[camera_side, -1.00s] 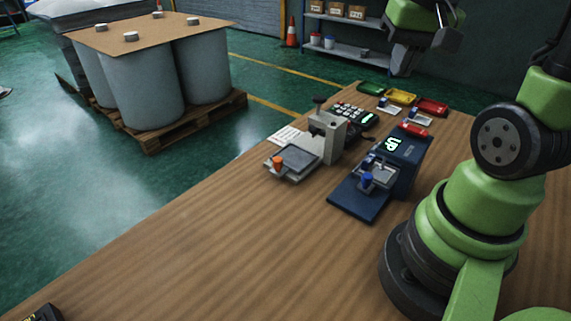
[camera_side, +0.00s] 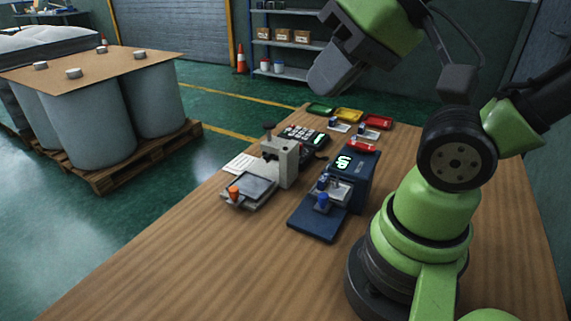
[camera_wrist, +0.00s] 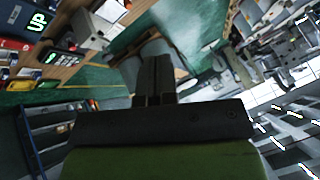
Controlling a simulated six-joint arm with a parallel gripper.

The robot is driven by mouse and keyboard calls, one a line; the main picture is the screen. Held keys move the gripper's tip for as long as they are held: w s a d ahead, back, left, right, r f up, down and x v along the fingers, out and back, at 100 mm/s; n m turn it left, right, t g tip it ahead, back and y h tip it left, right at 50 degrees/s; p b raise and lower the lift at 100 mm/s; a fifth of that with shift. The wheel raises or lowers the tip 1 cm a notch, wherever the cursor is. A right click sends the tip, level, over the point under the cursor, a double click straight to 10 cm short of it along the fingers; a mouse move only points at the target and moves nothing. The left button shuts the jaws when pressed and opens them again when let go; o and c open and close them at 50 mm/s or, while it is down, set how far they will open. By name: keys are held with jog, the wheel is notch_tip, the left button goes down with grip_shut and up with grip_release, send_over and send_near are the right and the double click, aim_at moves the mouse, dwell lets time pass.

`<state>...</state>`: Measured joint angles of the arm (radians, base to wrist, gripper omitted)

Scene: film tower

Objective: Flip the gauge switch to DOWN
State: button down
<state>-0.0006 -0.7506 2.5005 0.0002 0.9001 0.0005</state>
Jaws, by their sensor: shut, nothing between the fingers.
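The navy-blue gauge (camera_side: 357,183) stands on the wooden table, with a lit display (camera_side: 344,162) that reads UP. A small grey stage with blue knobs (camera_side: 322,201) sits at its front. I cannot make out the switch lever or its position. The gauge's display also shows in the wrist view (camera_wrist: 37,21), tilted, at the upper left. My gripper (camera_side: 318,87) is high above the table's far end, well away from the gauge. In the wrist view its two dark fingers (camera_wrist: 153,66) are together with nothing between them.
Left of the gauge stands a grey device (camera_side: 285,163) with an orange knob (camera_side: 233,192). A keypad unit (camera_side: 305,136) is behind it. Green (camera_side: 320,109), yellow (camera_side: 348,115) and red (camera_side: 378,121) trays line the far end. The table's near part is clear.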

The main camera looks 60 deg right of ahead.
jog(key=w+d+m+g+h, duration=0.2)
jog(key=w+d+m, duration=0.1)
jog(key=d, duration=0.2)
jog(key=m+g, duration=0.5)
jog(key=m, duration=0.6)
send_over(354, 142)
notch_tip(354, 142, down, 4)
jog(key=f, duration=0.1)
jog(key=shift+s+r, duration=0.2)
jog(key=shift+r, duration=0.1)
notch_tip(354, 142, down, 14)
jog(key=shift+w, duration=0.15)
